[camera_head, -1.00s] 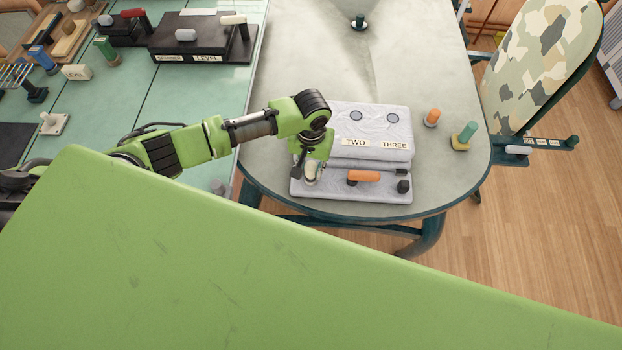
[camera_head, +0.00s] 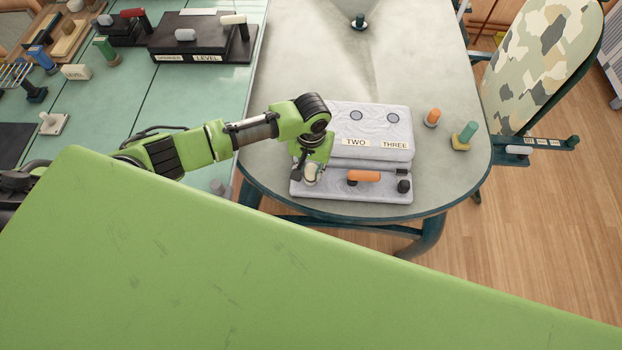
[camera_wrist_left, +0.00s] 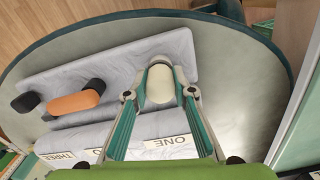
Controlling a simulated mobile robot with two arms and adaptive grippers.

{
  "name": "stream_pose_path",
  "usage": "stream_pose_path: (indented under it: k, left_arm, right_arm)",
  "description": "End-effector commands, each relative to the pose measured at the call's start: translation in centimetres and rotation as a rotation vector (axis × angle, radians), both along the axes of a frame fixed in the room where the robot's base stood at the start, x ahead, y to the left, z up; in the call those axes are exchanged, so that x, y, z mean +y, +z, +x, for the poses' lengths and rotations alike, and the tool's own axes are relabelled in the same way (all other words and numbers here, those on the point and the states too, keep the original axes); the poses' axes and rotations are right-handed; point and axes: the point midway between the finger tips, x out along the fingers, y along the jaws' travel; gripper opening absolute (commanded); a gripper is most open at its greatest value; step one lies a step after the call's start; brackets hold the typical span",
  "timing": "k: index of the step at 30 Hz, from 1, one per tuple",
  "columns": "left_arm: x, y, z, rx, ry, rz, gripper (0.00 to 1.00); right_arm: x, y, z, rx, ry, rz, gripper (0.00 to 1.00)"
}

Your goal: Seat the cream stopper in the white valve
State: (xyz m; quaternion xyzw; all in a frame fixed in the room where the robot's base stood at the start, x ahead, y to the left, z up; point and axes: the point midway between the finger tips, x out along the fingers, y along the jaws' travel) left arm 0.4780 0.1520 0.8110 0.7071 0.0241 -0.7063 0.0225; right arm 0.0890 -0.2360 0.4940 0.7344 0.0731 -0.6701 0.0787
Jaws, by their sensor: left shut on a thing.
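A cream rounded piece, which I take for the cream stopper (camera_wrist_left: 159,86), is between the fingers of my left gripper (camera_wrist_left: 160,94) in the left wrist view. The gripper is shut on it. In the head view, my left gripper (camera_head: 312,170) points down over the left end of the pale marbled block's front ledge (camera_head: 333,189). The stopper shows there as a small pale shape (camera_head: 311,175), partly hidden by the fingers. I cannot make out a separate white valve. I cannot tell whether the stopper sits in anything. My right gripper is not in view.
An orange handle (camera_head: 364,176) and a black knob (camera_head: 404,187) are right of the gripper on the ledge. An orange peg (camera_head: 432,117) and a green peg on a yellow base (camera_head: 465,135) stand right of the block. The table behind it is mostly clear.

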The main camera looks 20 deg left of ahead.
Motion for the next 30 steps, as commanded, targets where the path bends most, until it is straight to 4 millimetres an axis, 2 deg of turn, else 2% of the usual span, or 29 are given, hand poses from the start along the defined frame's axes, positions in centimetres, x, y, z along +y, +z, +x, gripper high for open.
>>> stream_pose_path:
  k: [24, 25, 27, 30]
  left_arm:
    - [0.03, -0.83, -0.01, 0.0, 0.001, 0.001, 0.06]
    - [0.03, -0.83, -0.01, 0.0, 0.001, 0.001, 0.26]
    - [0.02, -0.82, -0.01, 0.0, 0.0, 0.001, 0.43]
    - [0.02, -0.82, -0.01, 0.0, 0.0, 0.001, 0.43]
  right_arm:
    - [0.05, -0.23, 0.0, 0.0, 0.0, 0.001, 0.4]
    - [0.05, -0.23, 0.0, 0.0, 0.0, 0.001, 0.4]
    - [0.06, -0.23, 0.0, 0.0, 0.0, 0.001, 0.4]
    - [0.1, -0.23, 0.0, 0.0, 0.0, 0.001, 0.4]
